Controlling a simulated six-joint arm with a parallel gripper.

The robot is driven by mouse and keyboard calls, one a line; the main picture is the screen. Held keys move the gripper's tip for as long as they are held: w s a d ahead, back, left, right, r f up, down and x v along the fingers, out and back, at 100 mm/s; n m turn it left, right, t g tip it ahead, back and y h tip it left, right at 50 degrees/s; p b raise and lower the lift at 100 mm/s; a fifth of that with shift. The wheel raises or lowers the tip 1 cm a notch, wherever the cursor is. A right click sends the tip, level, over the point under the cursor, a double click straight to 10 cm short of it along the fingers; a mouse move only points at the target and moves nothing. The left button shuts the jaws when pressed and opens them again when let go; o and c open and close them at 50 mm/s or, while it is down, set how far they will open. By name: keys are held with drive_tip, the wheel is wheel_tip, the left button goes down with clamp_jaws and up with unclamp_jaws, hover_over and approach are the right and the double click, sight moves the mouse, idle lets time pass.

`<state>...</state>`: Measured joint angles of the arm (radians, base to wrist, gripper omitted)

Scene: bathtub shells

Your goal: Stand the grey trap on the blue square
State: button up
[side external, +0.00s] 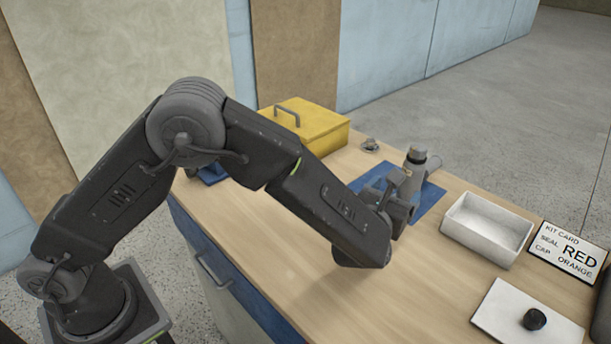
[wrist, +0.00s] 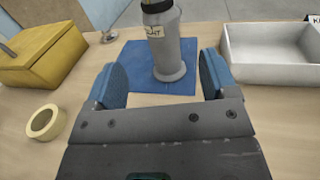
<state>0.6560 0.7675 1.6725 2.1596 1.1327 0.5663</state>
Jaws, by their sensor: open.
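The grey trap (side external: 414,172) stands upright on the blue square (side external: 432,200), with a dark band near its top and a short side branch. In the wrist view the trap (wrist: 168,48) shows a pale label, and its round foot rests on the blue square (wrist: 188,82); its top is cut off. My gripper (wrist: 160,74) is open, its two blue fingers on either side of the near space, with the trap's foot between and just beyond them. Neither finger visibly touches it. In the side view my gripper (side external: 396,192) partly hides the square and the trap's lower part.
A yellow lidded box (side external: 300,128) stands at the back left. A white open tray (side external: 486,226) is right of the square. A kit card (side external: 568,252) and a white plate (side external: 510,318) with a black knob (side external: 535,319) lie farther right. A tape roll (wrist: 46,122) lies left of my gripper.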

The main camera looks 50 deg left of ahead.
drive_tip(key=s+a+r+n+g+y, duration=0.35)
drive_tip(key=s+a+n+g, duration=0.2)
drive_tip(key=a+n, duration=0.3)
drive_tip(key=s+a+r+n+g+y, duration=0.2)
drive_tip(key=s+a+r+n+g, duration=0.25)
drive_tip(key=s+a+n, duration=0.45)
drive_tip(key=s+d+r+n+g+h, duration=0.1)
drive_tip(key=s+r+n+g+h, duration=0.1)
drive_tip(key=s+n+h, duration=0.7)
drive_tip(key=shift+s+r+n, duration=0.7)
drive_tip(key=shift+s+n, duration=2.95)
drive_tip(key=shift+s, duration=1.15)
